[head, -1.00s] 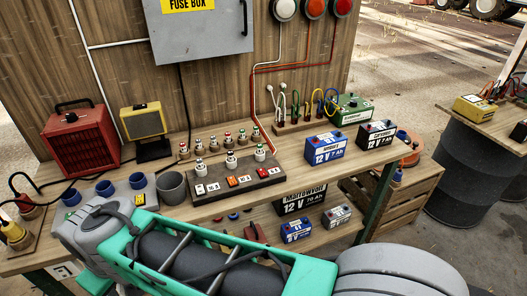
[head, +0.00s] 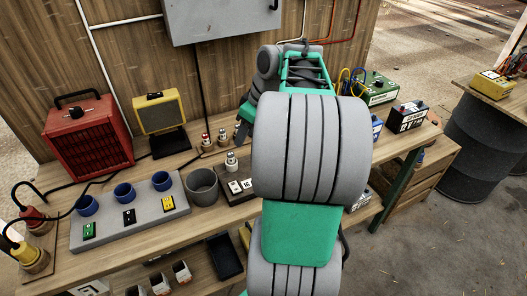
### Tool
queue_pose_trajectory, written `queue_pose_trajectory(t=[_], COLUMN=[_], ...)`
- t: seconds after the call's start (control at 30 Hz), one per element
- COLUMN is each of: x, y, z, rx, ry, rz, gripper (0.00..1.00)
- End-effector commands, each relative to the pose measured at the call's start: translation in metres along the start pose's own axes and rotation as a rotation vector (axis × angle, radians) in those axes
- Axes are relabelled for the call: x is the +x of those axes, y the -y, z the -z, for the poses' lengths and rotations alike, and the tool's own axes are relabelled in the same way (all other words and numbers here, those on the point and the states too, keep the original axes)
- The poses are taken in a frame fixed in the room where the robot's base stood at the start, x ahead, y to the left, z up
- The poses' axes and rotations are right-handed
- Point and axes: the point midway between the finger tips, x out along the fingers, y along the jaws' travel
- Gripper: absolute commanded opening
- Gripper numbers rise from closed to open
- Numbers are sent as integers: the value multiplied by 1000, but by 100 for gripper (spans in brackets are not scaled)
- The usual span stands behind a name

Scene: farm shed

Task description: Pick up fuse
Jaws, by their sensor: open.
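Small white fuses with coloured caps stand on the workbench. Two are clear in the back row, a red-capped fuse (head: 206,141) and another fuse (head: 222,137) to its right. A larger fuse (head: 231,162) stands on the dark switch block (head: 228,198). My arm covers most of this block and the other fuses. My gripper (head: 242,124) shows only in part, as a teal and dark piece at the arm's left edge, just right of the back-row fuses. It is open. What lies between its fingers is hidden, and I cannot tell whether it touches a fuse.
A grey cup (head: 202,186) and a grey panel with blue sockets (head: 130,221) stand left of the block. A yellow lamp (head: 161,115) and red heater (head: 88,138) stand behind. The grey fuse box (head: 220,18) hangs above. Batteries (head: 408,116) stand to the right.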

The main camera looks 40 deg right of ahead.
Motion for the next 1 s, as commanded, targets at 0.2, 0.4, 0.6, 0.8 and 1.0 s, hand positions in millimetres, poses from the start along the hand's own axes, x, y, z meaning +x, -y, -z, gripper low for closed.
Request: queue_pose_trajectory(t=[0.2, 0.4, 0.6, 0.8, 1.0], x=[-9, 18, 53, 66, 66], y=[-71, -70, -66, -67, -67], z=[-49, -48, -48, -48, -48], rx=[-79, -86, -85, -84, -84], ry=[-31, -32, -31, -31, -31], rz=[0, 3, 4, 0, 0], gripper=[45, 45, 45, 45, 39])
